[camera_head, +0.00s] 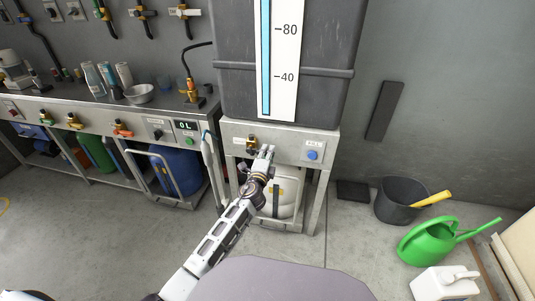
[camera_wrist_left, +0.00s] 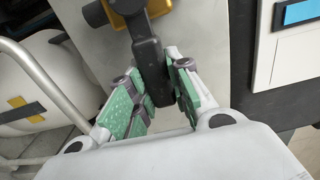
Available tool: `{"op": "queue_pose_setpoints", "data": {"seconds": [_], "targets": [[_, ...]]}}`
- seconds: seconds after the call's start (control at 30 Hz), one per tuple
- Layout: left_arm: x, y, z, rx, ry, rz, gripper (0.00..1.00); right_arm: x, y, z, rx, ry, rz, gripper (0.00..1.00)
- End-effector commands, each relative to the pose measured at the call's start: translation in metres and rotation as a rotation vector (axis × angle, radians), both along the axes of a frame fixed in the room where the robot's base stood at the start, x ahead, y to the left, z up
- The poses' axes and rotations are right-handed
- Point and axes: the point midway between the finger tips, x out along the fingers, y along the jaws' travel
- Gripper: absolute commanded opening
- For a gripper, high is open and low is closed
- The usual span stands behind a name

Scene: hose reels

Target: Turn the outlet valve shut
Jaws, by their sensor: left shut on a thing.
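The outlet valve (camera_head: 252,143) is a brass fitting on the grey panel below the dark tank, at the panel's left. In the left wrist view its brass body (camera_wrist_left: 113,13) is at the top, and its black lever handle (camera_wrist_left: 147,58) runs down between my finger pads. My left gripper (camera_head: 267,152) reaches it from the front, just right of the brass body in the head view. In the left wrist view my left gripper (camera_wrist_left: 155,100) has its green pads shut on the black handle. The handle's end is partly hidden between the fingers. My right gripper is not in view.
A blue button (camera_head: 312,155) is on the panel's right. A white container (camera_head: 286,194) stands under the tank (camera_head: 290,100). A bench with several valves (camera_head: 122,128) is at left. A black bucket (camera_head: 395,205) and green watering can (camera_head: 428,242) stand at right.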

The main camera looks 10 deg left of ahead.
Motion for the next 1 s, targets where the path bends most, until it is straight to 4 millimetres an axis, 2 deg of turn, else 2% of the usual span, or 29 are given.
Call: {"op": "queue_pose_setpoints", "data": {"seconds": [0.2,0.23,0.4,0.77,1.0], "targets": [[-0.0006,-0.0006,-0.0021,0.006,0.003,-0.001,0.0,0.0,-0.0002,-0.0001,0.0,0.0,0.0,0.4],[-0.0006,-0.0006,-0.0021,0.006,0.003,-0.001,0.23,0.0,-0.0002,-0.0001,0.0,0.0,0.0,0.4],[-0.0005,-0.0004,-0.0017,0.004,0.002,-0.001,0.43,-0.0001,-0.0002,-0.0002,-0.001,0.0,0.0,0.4],[-0.0008,-0.0001,-0.0008,0.002,0.001,0.0,0.43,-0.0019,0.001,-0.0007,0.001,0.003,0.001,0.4],[-0.009,0.0004,-0.0012,0.002,0.001,0.0,0.43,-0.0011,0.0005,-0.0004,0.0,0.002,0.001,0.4]]}}
